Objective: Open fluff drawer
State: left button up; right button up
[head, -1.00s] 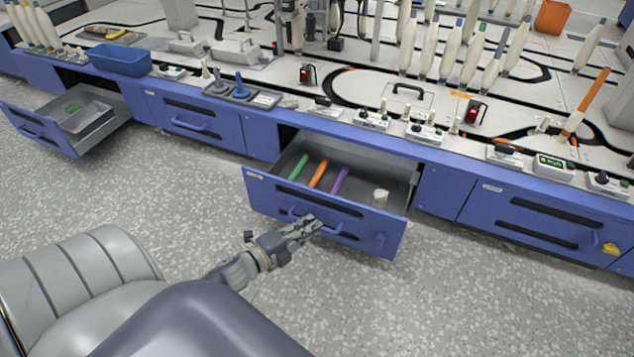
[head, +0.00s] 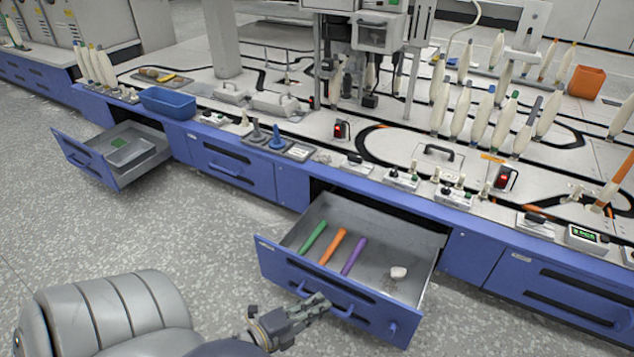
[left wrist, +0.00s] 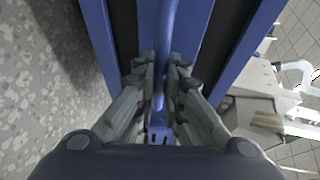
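The middle blue drawer (head: 335,292) stands pulled out, with its grey inside showing. In it lie a green tube (head: 313,238), an orange tube (head: 333,246), a purple tube (head: 354,256) and a small whitish lump (head: 398,272), maybe fluff. My left gripper (head: 318,302) is at the handle (head: 344,313) on the drawer front. In the left wrist view the blue handle bar (left wrist: 161,60) runs between the two fingers (left wrist: 160,85), which are closed in on it from both sides. My right gripper is out of view.
Another open drawer (head: 92,163) with a grey box inside stands at the left. Closed blue drawers (head: 232,168) line the bench front. The bench top (head: 385,150) holds bobbins, switch boxes and a blue bin (head: 168,102). The speckled floor before the bench is free.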

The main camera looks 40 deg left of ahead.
pick_arm(q)
jog(key=o, duration=0.4)
jog(key=v, duration=1.2)
